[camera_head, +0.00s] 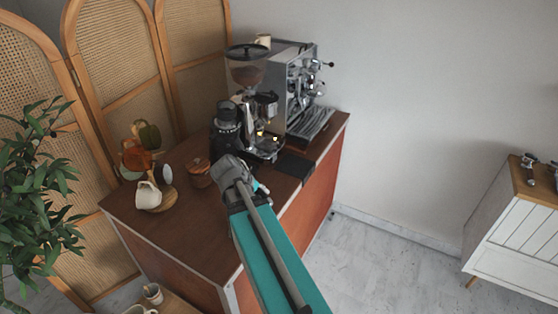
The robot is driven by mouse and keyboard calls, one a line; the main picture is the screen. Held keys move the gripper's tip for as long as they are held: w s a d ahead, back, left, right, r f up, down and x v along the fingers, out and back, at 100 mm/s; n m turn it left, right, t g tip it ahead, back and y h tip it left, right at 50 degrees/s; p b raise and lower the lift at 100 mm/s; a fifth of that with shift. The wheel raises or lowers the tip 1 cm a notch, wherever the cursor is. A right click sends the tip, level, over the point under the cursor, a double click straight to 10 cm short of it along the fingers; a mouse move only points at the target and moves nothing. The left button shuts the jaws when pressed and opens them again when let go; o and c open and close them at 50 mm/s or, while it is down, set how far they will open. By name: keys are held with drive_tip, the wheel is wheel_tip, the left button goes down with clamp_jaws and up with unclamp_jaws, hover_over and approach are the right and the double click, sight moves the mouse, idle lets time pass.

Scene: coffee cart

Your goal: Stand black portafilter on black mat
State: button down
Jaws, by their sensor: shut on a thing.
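The black mat (295,166) lies flat on the brown counter at its right edge, in front of the espresso machine. My gripper is clearly apart from the mat.
A coffee grinder (247,68) and a steel espresso machine (292,84) stand close behind my gripper. A wooden pot (198,172), a white cup (148,195) and a cup stand (137,158) are at left. A white cabinet (515,215) at right bears metal items. The counter's front is clear.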

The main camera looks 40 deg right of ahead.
drive_tip(key=shift+w+a, duration=0.15)
drive_tip(key=shift+w+d+f, duration=0.15)
drive_tip(key=shift+w+d, duration=0.15)
drive_tip(key=shift+w, duration=0.05)
drive_tip(key=w+d+f+m+g+y+b, duration=0.1)
drive_tip(key=w+d+m, duration=0.2)
drive_tip(key=d, duration=0.3)
drive_tip(key=w+d+f+m+g+y+b, duration=0.1)
drive_tip(key=w+d+f+m+g+b, duration=0.1)
drive_tip(key=w+d+m, duration=0.2)
drive_tip(key=w+d+f+m+g+y+b, duration=0.1)
drive_tip(key=w+d+m, duration=0.3)
drive_tip(key=d, duration=0.5)
drive_tip(key=shift+w+d+f+m+g+b, duration=0.2)
drive_tip(key=shift+d+f+m+g+b, duration=0.2)
drive_tip(key=shift+g+b, duration=0.15)
drive_tip(key=shift+w+d+m+g, duration=0.1)
drive_tip(key=shift+d+m+g, duration=0.25)
drive_tip(key=shift+d, duration=0.3)
drive_tip(key=shift+f, duration=0.2)
drive_tip(key=shift+f+b, duration=3.05)
drive_tip(key=shift+b, duration=0.25)
